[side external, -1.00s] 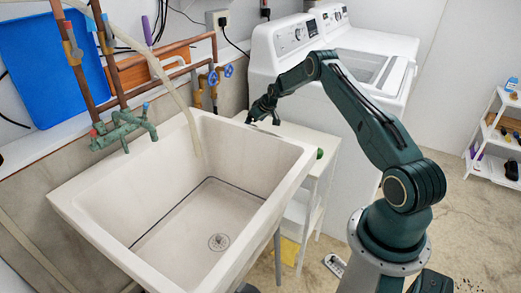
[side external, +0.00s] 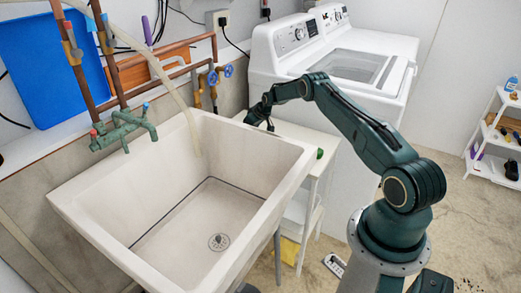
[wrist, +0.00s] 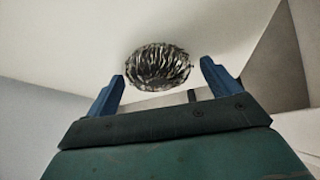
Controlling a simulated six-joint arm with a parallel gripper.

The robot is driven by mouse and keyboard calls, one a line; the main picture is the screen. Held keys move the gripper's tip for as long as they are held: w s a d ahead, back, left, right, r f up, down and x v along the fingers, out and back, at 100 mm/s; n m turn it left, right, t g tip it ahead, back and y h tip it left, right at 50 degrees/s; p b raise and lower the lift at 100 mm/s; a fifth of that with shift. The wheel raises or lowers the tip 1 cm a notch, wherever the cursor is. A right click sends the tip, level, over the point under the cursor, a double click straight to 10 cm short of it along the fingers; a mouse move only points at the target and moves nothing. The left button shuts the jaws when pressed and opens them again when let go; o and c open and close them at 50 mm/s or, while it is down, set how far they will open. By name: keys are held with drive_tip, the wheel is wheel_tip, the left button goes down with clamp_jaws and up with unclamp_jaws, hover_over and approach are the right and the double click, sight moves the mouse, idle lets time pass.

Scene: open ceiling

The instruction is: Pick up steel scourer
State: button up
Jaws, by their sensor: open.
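The steel scourer (wrist: 157,66) is a round, shiny coil of metal strands in the wrist view. It lies on a pale surface, just beyond and between the two blue fingers of my gripper (wrist: 162,72). The fingers are apart with nothing held between them. In the side view my gripper (side external: 259,122) is low over the far-left end of the white stand (side external: 295,133), close to the sink's right rim. I cannot make out the scourer in the side view; the gripper seems to cover it.
A deep white sink (side external: 85,205) stands left of the stand. A washing machine (side external: 285,75) is behind it. A small green object (side external: 320,153) is at the stand's right edge. A green tap (side external: 125,128) and pipes are on the wall at left.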

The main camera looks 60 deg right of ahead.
idle(0.3)
drive_tip(key=c, duration=1)
drive_tip(key=shift+c, duration=0.2)
drive_tip(key=shift+r, duration=0.15)
wheel_tip(320, 180, up, 20)
drive_tip(key=shift+f, duration=0.15)
drive_tip(key=shift+o, duration=1.2)
drive_tip(key=shift+c, duration=0.8)
